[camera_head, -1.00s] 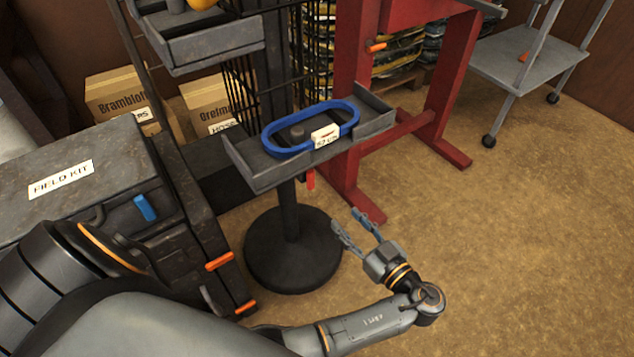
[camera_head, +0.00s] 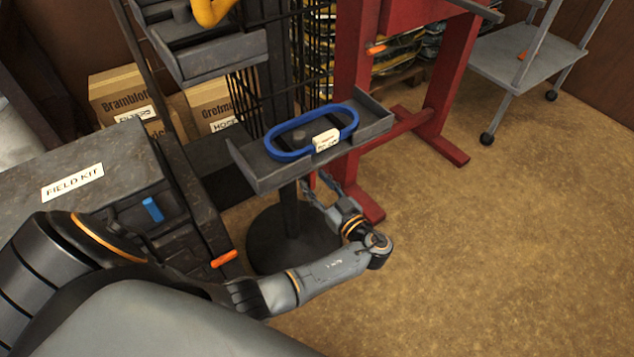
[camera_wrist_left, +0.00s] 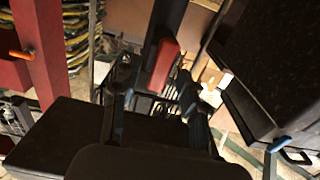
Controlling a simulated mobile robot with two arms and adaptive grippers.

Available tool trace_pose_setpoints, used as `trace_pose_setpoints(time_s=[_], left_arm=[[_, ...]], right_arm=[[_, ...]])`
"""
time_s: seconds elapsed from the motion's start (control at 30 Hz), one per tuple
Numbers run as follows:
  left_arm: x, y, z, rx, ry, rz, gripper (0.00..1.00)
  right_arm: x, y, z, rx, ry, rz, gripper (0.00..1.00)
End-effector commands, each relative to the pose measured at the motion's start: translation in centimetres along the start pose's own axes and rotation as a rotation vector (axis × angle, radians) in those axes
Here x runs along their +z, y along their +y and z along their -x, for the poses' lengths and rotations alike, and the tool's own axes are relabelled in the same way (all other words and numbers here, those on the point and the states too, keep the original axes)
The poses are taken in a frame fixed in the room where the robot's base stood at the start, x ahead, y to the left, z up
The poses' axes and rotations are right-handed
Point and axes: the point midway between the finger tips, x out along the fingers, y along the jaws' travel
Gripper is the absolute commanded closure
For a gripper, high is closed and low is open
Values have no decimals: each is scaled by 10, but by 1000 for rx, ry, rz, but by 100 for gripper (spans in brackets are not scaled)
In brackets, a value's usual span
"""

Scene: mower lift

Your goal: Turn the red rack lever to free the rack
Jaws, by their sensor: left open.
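The red rack lever (camera_wrist_left: 163,66) shows in the left wrist view, below the dark post. It appears between the two fingertips of my left gripper (camera_wrist_left: 156,84). I cannot tell whether either finger touches it. In the head view my left gripper (camera_head: 315,185) is open and sits just under the front edge of the grey rack tray (camera_head: 262,176). The lever is mostly hidden there by the fingers and tray. My right gripper is not in view.
A blue belt (camera_head: 283,155) with a white label lies in the tray. The stand's round black base (camera_head: 265,240) is below. A red frame (camera_head: 352,90) stands behind, and a grey field kit case (camera_head: 110,160) is at left. Open floor lies to the right.

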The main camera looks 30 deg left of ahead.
Motion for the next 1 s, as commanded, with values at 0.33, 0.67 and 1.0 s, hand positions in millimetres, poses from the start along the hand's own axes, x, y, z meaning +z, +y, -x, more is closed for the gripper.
trace_pose_setpoints(time_s=[0.33, 0.67, 1.0], left_arm=[[0, 0, 0, 0, -1, -1, 79], [0, 0, 0, 0, -1, -6, 100], [1, 1, 0, 0, -2, -132, 100]], right_arm=[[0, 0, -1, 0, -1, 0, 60], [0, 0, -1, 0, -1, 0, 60], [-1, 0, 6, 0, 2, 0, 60]])
